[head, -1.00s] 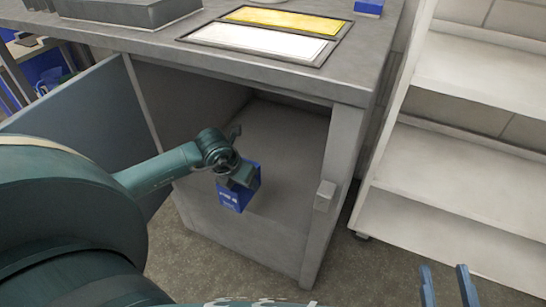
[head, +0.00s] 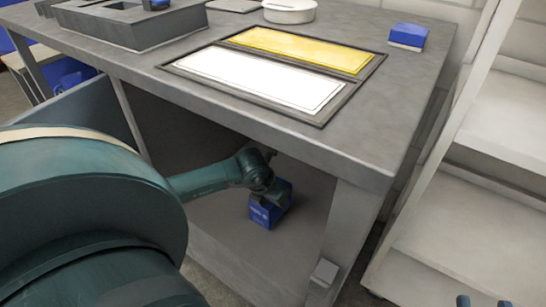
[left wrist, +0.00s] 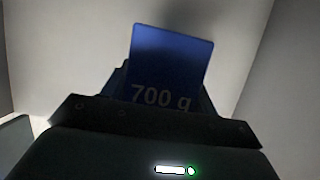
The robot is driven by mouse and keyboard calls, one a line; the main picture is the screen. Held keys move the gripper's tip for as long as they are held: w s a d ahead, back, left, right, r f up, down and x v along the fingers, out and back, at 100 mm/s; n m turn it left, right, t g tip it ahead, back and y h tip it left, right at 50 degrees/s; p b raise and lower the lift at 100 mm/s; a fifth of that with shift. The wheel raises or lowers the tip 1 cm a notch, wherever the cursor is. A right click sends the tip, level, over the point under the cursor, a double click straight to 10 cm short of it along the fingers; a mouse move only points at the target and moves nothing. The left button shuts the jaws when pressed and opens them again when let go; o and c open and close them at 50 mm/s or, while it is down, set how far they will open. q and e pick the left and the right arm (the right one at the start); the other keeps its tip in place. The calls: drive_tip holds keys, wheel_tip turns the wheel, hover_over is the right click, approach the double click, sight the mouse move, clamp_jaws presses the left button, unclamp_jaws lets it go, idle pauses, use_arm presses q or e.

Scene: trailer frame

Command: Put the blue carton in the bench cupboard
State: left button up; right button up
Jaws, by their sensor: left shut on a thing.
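The blue carton (head: 268,204) is inside the open bench cupboard (head: 222,225), low over its floor. In the head view I cannot tell whether its base touches the floor. My left gripper (head: 270,190) reaches in through the opening and is shut on the carton. The left wrist view shows the carton (left wrist: 172,65) between the fingers, with "700 g" on its face and pale cupboard walls around it. The cupboard door (head: 90,112) stands open at the left, partly hidden by my arm. My right gripper (head: 483,302) shows only as fingertips at the bottom right edge, apart and empty.
The bench top (head: 420,95) overhangs the cupboard. On it are a tray with white and yellow panels (head: 270,85), a second blue box (head: 408,37), a white round dish (head: 289,10) and a grey block (head: 130,25). White shelves (head: 490,140) stand at the right.

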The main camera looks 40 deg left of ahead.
use_arm(q)
wheel_tip(320, 180, down, 4)
drive_tip(key=shift+w+f+b, duration=0.1)
drive_tip(key=shift+f+b, duration=0.05)
drive_tip(key=shift+b, duration=0.75)
drive_tip(key=shift+f, duration=0.35)
use_arm(e)
drive_tip(key=shift+a, duration=0.15)
use_arm(q)
drive_tip(key=shift+f, duration=0.1)
drive_tip(key=o, duration=1.5)
drive_tip(key=shift+f, duration=0.1)
use_arm(e)
drive_tip(key=shift+r, duration=0.1)
